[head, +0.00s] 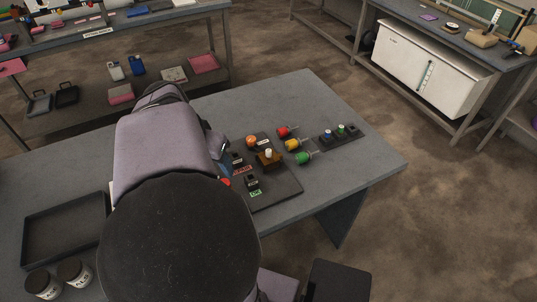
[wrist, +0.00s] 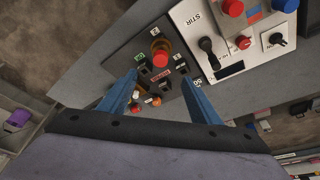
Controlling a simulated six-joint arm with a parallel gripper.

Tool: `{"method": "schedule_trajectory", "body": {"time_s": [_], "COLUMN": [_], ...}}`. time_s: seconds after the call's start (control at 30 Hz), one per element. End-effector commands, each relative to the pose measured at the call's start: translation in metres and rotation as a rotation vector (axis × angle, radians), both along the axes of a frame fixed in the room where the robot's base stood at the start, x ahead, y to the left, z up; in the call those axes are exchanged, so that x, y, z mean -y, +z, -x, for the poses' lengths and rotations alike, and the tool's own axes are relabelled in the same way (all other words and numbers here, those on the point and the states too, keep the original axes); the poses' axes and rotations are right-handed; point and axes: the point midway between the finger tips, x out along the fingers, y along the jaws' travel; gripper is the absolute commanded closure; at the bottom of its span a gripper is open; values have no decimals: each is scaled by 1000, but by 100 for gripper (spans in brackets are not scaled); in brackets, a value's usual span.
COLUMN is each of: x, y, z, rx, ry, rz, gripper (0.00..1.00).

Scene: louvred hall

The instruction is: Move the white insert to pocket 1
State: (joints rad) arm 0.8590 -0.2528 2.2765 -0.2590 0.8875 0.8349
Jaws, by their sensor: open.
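In the head view a dark board (head: 282,192) lies on the grey table and carries small black sockets. A small white piece (head: 268,153), which looks like the white insert, stands on a brass-coloured block on this board. I cannot read which socket is pocket 1. In the wrist view the dark board (wrist: 122,58) shows a red button, small labels and black sockets. My gripper (wrist: 160,77) is open over the board, its two blue fingers apart with nothing held between them. In the head view my arm hides most of the gripper.
The wrist view shows a white STIR panel (wrist: 222,50) beside the board. A black tray (head: 62,222) and jars (head: 42,284) stand at left.

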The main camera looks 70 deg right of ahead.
Motion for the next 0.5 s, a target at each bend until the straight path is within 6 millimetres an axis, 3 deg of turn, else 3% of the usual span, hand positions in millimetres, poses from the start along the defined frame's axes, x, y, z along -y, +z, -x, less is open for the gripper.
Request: {"method": "schedule_trajectory", "body": {"time_s": [0.3,0.4,0.5], "x": [0,1,5], "y": [0,2,8], "z": [0,1,8], "rx": [0,0,0], "ry": [0,-4,-32], "rz": [0,0,-1], "gripper": [43,65,65]}}
